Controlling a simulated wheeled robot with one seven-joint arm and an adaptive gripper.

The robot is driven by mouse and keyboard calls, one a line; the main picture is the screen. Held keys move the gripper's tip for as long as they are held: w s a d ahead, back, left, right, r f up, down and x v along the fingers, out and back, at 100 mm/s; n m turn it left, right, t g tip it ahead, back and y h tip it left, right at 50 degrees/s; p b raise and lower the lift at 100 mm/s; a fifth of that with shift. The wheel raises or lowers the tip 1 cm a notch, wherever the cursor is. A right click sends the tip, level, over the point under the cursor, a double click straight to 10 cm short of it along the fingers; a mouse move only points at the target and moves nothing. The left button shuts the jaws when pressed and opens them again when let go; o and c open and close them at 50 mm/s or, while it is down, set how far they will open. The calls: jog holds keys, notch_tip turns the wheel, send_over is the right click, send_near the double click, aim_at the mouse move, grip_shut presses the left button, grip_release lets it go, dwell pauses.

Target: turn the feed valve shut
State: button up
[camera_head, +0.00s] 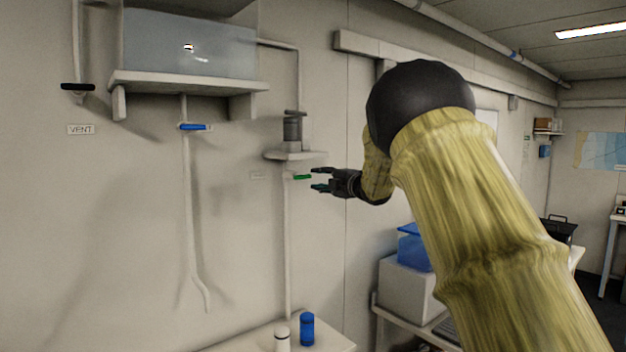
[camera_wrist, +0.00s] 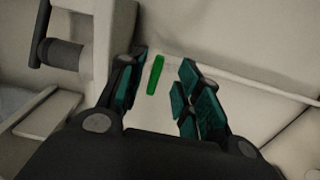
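A green valve handle (camera_head: 302,177) sits on the pipe below a small wall shelf, lying about level. A small label (camera_head: 257,175) left of it is too small to read, so I cannot tell whether this is the feed valve. My gripper (camera_head: 318,179) is open and empty just right of the handle, fingers pointing at it. In the wrist view the green handle (camera_wrist: 155,75) shows in the gap between the open fingers (camera_wrist: 163,63), nearer the left finger, with no visible contact.
A blue handle (camera_head: 195,127) is on the pipe under the tank (camera_head: 188,45). A black handle (camera_head: 78,87) is above a VENT label (camera_head: 81,129). A small shelf (camera_head: 296,155) with a dark cylinder (camera_head: 292,132) is just above my gripper. Blue (camera_head: 307,329) and white (camera_head: 282,340) bottles stand below.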

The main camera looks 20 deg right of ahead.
jog(key=v, duration=0.5)
jog(key=shift+s+d, duration=0.15)
jog(key=shift+s, duration=0.15)
jog(key=shift+f, duration=0.15)
